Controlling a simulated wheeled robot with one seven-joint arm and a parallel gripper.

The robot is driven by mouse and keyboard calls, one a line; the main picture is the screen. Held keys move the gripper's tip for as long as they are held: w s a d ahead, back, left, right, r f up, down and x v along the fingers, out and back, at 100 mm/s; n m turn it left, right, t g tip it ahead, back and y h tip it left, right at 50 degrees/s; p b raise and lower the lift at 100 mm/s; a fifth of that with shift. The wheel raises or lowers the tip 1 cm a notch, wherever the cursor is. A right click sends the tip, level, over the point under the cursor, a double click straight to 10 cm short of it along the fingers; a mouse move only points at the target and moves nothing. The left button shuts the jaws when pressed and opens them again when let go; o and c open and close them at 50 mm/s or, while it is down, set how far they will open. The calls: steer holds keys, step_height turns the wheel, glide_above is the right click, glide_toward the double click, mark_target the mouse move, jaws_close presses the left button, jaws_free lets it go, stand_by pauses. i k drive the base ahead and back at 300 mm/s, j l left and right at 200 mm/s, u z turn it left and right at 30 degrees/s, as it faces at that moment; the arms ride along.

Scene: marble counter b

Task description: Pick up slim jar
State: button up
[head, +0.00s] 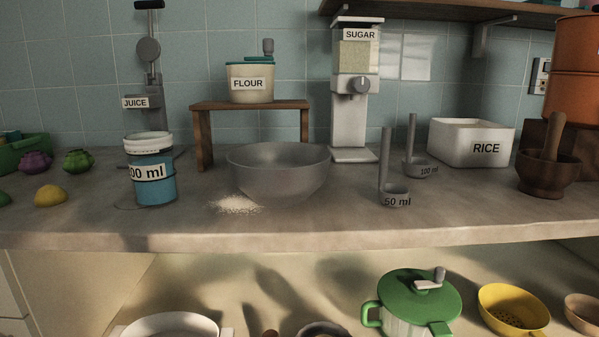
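A blue jar (153,180) with a white lid stands upright on the counter, left of centre, near the front edge. Its label is partly turned away and reads "00 ml"; I take it to be the slim jar, though no label names it so. Nothing touches it from the front. My gripper is not in the head view.
A grey bowl (278,175) stands right of the jar, with spilled white powder (235,204) between them. The juice press (151,90) is behind the jar. A 50 ml ladle (394,190) stands right.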

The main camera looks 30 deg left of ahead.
mark_target(151, 156)
steer(key=u, duration=2.2)
